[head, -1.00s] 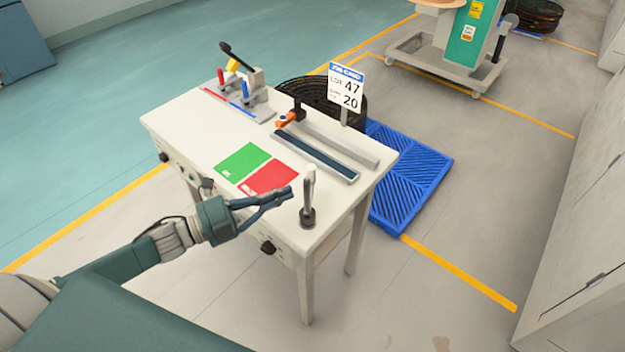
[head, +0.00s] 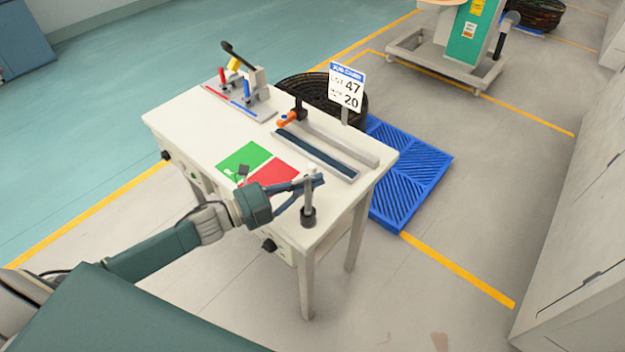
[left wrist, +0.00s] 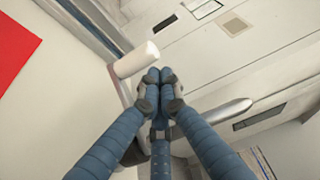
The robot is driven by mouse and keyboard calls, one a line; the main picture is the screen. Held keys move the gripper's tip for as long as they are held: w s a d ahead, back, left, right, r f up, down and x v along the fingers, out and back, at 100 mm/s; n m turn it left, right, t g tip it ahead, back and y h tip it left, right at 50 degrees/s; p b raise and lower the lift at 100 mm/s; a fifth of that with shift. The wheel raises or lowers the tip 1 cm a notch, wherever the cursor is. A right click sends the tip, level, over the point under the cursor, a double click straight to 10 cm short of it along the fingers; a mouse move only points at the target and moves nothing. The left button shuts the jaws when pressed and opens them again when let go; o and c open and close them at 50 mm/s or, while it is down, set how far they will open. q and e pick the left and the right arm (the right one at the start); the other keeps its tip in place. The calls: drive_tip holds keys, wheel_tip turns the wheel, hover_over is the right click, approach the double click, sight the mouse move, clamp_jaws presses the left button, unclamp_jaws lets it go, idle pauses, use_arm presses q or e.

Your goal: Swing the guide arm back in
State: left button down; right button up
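The guide arm appears to be the grey piece on the dark-based post (head: 308,215) at the table's near right corner. In the left wrist view a white roller (left wrist: 137,60) and a grey round-ended rod (left wrist: 225,110) show close around the fingertips. My left gripper (head: 315,182) is at the upper part of this post, and its fingers overlap it in the head view. In the left wrist view the fingertips of this gripper (left wrist: 160,76) are together, with nothing visible between them. Whether they touch the arm is unclear. My right gripper is out of view.
The white table (head: 185,130) carries a green and a red pad (head: 270,172), a dark strip (head: 318,152) and a clamp fixture (head: 243,95). A lot sign (head: 346,88) stands at the back edge. A blue pallet (head: 405,185) lies on the floor behind.

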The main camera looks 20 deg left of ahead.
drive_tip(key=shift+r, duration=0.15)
use_arm(q)
drive_tip(key=shift+s+a+n+t+y+p, duration=0.1)
drive_tip(key=shift+a+n+t+y+p, duration=0.15)
drive_tip(key=shift+n+t+y+p, duration=0.3)
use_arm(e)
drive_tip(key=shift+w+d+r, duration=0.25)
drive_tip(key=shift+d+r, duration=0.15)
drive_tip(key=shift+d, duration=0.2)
use_arm(q)
drive_tip(key=shift+y, duration=0.35)
